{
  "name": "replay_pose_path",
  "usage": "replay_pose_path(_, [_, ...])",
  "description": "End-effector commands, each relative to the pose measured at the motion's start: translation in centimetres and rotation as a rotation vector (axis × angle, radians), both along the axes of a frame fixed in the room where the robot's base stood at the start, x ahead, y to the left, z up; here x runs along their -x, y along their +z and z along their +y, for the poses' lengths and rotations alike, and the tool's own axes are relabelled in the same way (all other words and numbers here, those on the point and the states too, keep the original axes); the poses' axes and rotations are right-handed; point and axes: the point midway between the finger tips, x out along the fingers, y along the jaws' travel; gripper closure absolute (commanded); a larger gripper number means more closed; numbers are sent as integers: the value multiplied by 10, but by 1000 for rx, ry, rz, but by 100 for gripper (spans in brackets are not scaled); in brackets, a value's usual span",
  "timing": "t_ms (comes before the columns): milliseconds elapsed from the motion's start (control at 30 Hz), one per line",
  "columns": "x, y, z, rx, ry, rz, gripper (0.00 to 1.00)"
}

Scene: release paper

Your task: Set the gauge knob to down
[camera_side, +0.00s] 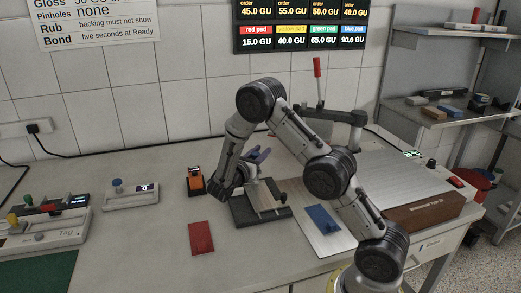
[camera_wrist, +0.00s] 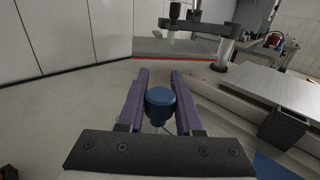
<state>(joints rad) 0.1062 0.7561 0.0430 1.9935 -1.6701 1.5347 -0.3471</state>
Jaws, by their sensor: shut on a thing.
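My gripper (camera_wrist: 160,95) is shut on a blue round-topped knob (camera_wrist: 160,98), which sits between its two purple fingers in the wrist view. In the side view my gripper (camera_side: 259,155) is above a dark-based stand (camera_side: 262,218) with a pale bar across it; the held knob cannot be made out there. I cannot tell from these frames which body the held knob belongs to, or its setting.
An orange device (camera_side: 194,181) stands just left of my wrist. A red pad (camera_side: 201,238) lies in front, and a blue pad (camera_side: 323,219) lies on a metal plate to the right. A red-handled lever (camera_side: 318,72) rises behind.

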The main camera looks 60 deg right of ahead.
Motion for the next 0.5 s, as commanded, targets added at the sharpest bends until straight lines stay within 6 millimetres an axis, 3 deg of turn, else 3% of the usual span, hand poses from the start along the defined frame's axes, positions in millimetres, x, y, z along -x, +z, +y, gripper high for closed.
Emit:
replay_pose_path(133, [0, -22, 1, 0, 0, 5, 100])
replay_pose_path(400, [0, -26, 1, -4, 2, 5, 100])
replay_pose_path(433, [0, -26, 1, -5, 2, 5, 62])
replay_pose_path(500, [0, -26, 1, -5, 2, 5, 50])
